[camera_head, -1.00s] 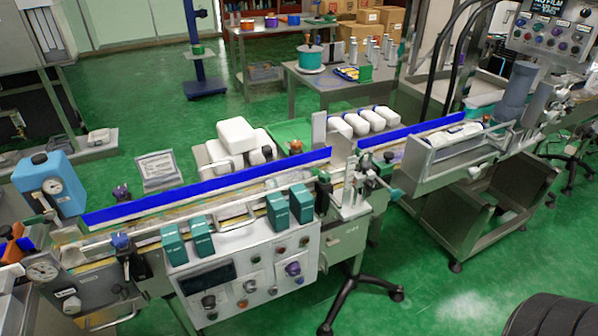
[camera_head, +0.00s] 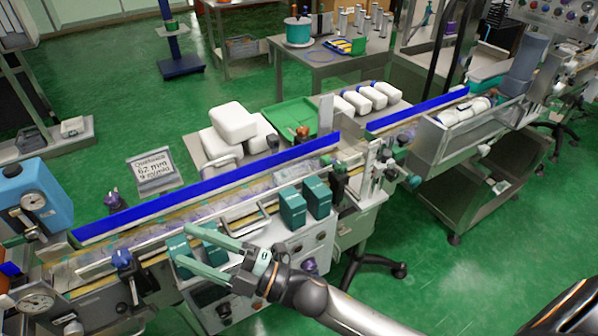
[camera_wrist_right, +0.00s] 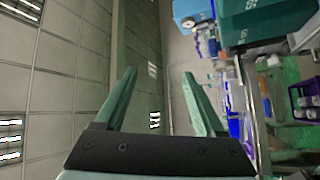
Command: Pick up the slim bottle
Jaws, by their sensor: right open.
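My right gripper (camera_head: 184,245) comes in from the lower right in the head view. Its two green fingers are spread with nothing between them, in front of the conveyor's control panel. In the right wrist view the open fingers (camera_wrist_right: 159,73) point at wall and ceiling. I cannot tell which thing is the slim bottle. A small brown-topped item (camera_head: 302,133) stands by the green tray behind the conveyor, and a dark one (camera_head: 272,142) stands left of it. Several white bottles with blue caps (camera_head: 372,96) lie further right. My left gripper is not in view.
A conveyor with a blue guide rail (camera_head: 205,190) runs across the middle. Teal boxes (camera_head: 292,207) stand along its front edge. White containers (camera_head: 232,122) are piled behind it, beside a green tray (camera_head: 285,115). A blue machine (camera_head: 38,195) stands at left.

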